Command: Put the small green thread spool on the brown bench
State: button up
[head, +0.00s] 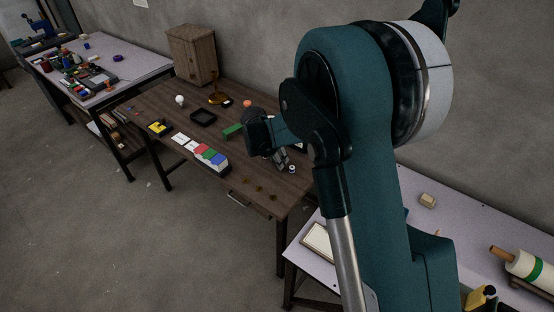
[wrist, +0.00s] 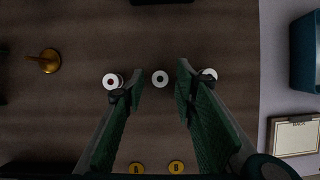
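The brown bench (head: 262,178) is a dark wood table, filling most of the wrist view (wrist: 75,25). My gripper (wrist: 159,71) is open, pointing down over its right end; my gripper also shows in the head view (head: 281,160). Three small white-topped spools stand in a row: the left spool (wrist: 111,82) has a reddish centre, the middle spool (wrist: 160,79) a dark centre, and the right spool (wrist: 211,73) is partly hidden by a finger. The middle one shows between the fingers. No green thread is visible, so I cannot tell which is green.
Brass discs (wrist: 176,167) lie near the bench's edge. A brass piece (wrist: 48,61) stands left of the spools. Coloured blocks (head: 210,155), a black tray (head: 203,118) and a wooden cabinet (head: 193,55) sit further left. A pale table (head: 300,245) adjoins on the right.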

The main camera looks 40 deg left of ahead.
jog(key=shift+r, duration=0.15)
jog(key=p+v, duration=0.1)
jog(key=v, duration=1.1)
jog(key=shift+p, duration=0.35)
jog(key=shift+w+d+r, duration=0.1)
jog(key=shift+d, duration=0.05)
dwell(0.6)
